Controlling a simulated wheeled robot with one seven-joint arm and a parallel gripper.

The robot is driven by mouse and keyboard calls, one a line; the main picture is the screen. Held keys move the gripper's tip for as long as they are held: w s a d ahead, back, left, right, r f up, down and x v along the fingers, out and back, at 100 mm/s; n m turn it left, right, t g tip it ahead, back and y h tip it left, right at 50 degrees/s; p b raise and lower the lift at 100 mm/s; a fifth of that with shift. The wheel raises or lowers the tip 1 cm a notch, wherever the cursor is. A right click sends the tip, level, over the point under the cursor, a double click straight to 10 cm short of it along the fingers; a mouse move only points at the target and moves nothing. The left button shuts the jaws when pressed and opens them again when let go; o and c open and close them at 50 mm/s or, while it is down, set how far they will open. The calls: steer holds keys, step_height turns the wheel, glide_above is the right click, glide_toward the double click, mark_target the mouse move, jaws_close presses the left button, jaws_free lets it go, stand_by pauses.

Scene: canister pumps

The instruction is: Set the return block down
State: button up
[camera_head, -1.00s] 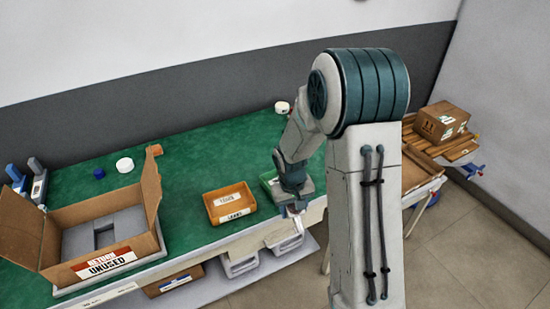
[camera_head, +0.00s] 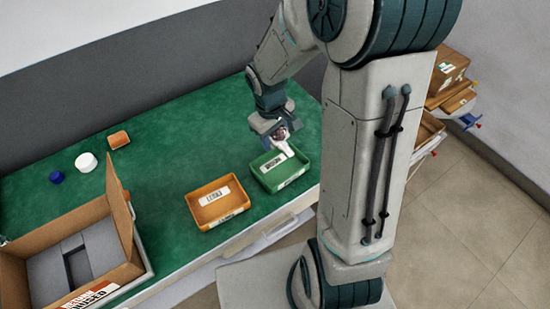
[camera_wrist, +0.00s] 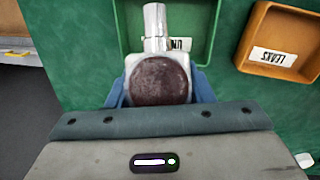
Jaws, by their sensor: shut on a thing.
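My gripper (camera_head: 275,130) is shut on a pale block with a dark round face (camera_wrist: 160,79) and a shiny metal cylinder sticking out of it. I take this to be the return block. In the wrist view the blue fingers sit on either side of it. In the head view the block (camera_head: 284,146) is over the green tray (camera_head: 302,177). Whether it touches the tray floor I cannot tell. The green tray also shows in the wrist view (camera_wrist: 214,30), its label partly hidden by the block.
An orange tray (camera_head: 240,204) labelled LEAKS stands left of the green one. An open cardboard box (camera_head: 122,212) with grey foam is at the left. A white round thing (camera_head: 86,162), a blue cap (camera_head: 57,177) and an orange piece (camera_head: 119,140) lie behind on the green bench.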

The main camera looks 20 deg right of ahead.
steer(key=shift+d, duration=0.1)
steer(key=shift+s+f, duration=0.1)
steer(key=shift+f, duration=0.25)
step_height(320, 180, down, 9)
steer(key=shift+r, duration=0.1)
steer(key=o, duration=1.3)
steer(key=shift+o, duration=0.2)
steer(key=shift+f, duration=0.25)
